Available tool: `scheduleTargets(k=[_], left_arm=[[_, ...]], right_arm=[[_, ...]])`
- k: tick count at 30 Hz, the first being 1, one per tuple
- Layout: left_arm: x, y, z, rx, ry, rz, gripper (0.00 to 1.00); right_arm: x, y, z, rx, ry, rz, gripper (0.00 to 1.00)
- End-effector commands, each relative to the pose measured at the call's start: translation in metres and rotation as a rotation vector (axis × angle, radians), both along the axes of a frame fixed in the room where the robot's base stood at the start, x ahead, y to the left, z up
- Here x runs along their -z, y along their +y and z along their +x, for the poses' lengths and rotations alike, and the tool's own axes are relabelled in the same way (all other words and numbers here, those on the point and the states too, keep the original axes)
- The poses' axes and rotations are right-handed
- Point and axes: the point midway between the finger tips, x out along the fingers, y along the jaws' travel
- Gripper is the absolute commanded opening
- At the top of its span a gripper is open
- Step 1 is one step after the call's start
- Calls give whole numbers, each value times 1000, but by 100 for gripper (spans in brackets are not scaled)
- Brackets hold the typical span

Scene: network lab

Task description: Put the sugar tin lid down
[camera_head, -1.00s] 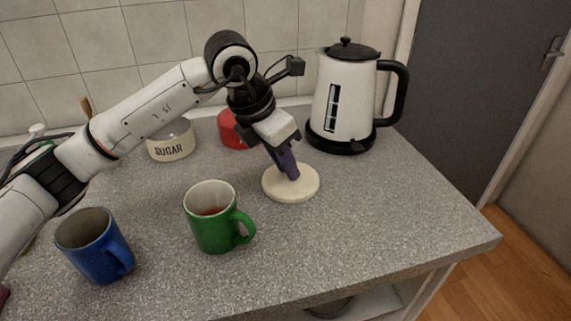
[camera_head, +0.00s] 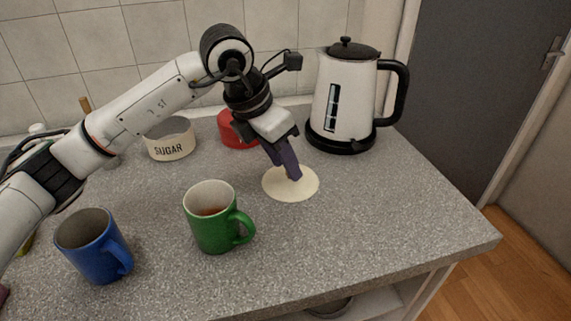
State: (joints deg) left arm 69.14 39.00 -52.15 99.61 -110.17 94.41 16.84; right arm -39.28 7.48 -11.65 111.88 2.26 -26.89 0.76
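The sugar tin lid (camera_head: 275,190) is a round cream disc. It appears to lie flat on the grey counter, right of the green mug. My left gripper (camera_head: 292,175) points down over its middle, with purple fingers at the lid. The fingers hide any knob, and I cannot tell whether they grip it. The cream sugar tin (camera_head: 171,146), marked SUGAR, stands open at the back left, partly behind my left arm. My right gripper is out of view.
A green mug (camera_head: 212,232) with brown drink and a blue mug (camera_head: 88,250) stand in front. A red container (camera_head: 236,133) is behind my gripper. A white kettle (camera_head: 343,100) stands on its black base at the back right. The counter's right front is clear.

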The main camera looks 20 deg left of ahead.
Motion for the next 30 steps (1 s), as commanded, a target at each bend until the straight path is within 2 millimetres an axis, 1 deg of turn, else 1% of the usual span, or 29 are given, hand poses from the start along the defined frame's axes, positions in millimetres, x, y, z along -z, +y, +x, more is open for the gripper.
scheduleTargets(k=[3, 9, 12, 15, 20, 30], left_arm=[[-25, 6, -7, 0, -7, 1, 34], [-65, 15, -21, 0, -5, 0, 34], [-80, 19, -27, 0, -4, 1, 34], [-90, 21, -31, 0, -3, 1, 34], [-97, 23, -34, 1, -1, 1, 34], [-98, 23, -34, 1, -1, 1, 34]], right_arm=[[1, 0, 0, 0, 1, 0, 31], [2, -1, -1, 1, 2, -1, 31], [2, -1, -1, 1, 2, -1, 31], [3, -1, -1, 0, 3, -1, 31], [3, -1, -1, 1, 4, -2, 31], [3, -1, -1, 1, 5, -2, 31]])
